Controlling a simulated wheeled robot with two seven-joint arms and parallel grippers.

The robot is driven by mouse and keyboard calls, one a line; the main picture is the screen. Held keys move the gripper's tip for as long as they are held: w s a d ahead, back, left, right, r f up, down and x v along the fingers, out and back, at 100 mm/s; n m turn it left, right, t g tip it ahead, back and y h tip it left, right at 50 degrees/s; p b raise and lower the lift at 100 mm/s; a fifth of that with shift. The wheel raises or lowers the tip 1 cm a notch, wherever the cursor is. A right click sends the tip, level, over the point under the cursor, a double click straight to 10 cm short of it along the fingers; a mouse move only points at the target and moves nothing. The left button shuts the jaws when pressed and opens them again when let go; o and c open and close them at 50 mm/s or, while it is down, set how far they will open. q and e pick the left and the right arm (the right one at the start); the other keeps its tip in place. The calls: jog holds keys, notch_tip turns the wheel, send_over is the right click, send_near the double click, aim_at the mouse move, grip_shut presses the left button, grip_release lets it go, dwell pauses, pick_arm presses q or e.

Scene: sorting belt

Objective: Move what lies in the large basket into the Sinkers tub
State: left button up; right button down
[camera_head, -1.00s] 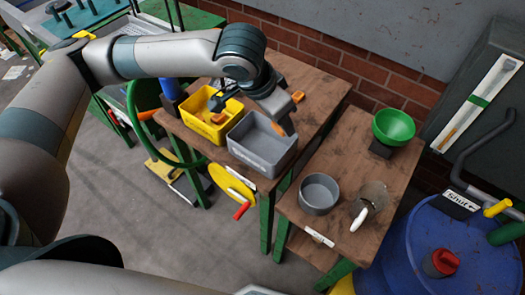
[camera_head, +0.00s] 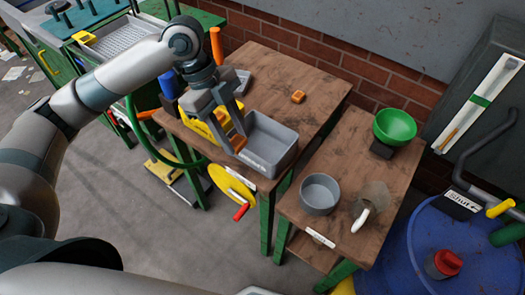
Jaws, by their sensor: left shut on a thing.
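My left gripper (camera_head: 236,140) points down at the boundary between a yellow tub (camera_head: 196,126) and a larger grey bin (camera_head: 274,158). It is shut on a small orange-brown piece (camera_head: 239,144), which shows at the fingertips. The gripper hides much of the yellow tub and its inside. The visible part of the grey bin's inside looks empty. I cannot read any label as Sinkers, nor tell which container is the large basket. My right gripper is not in view.
An orange block (camera_head: 298,97) lies on the wooden table behind the grey bin. A round grey pot (camera_head: 320,194) and a green bowl (camera_head: 394,126) stand on the right-hand table. A yellow crank wheel (camera_head: 230,184) is at the table's front. The table's back right is clear.

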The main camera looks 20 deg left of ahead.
pick_arm(q)
jog(key=shift+s+a+m, duration=0.15)
jog(key=shift+a+m, duration=0.1)
jog(key=shift+m, duration=0.05)
jog(key=p, duration=0.3)
send_over(250, 144)
notch_tip(250, 144, down, 7)
dwell(0.3)
jog(key=shift+f, duration=0.15)
notch_tip(250, 144, down, 3)
jog(key=shift+f+p, duration=0.15)
jog(key=shift+p, duration=0.75)
jog(key=shift+f, duration=0.25)
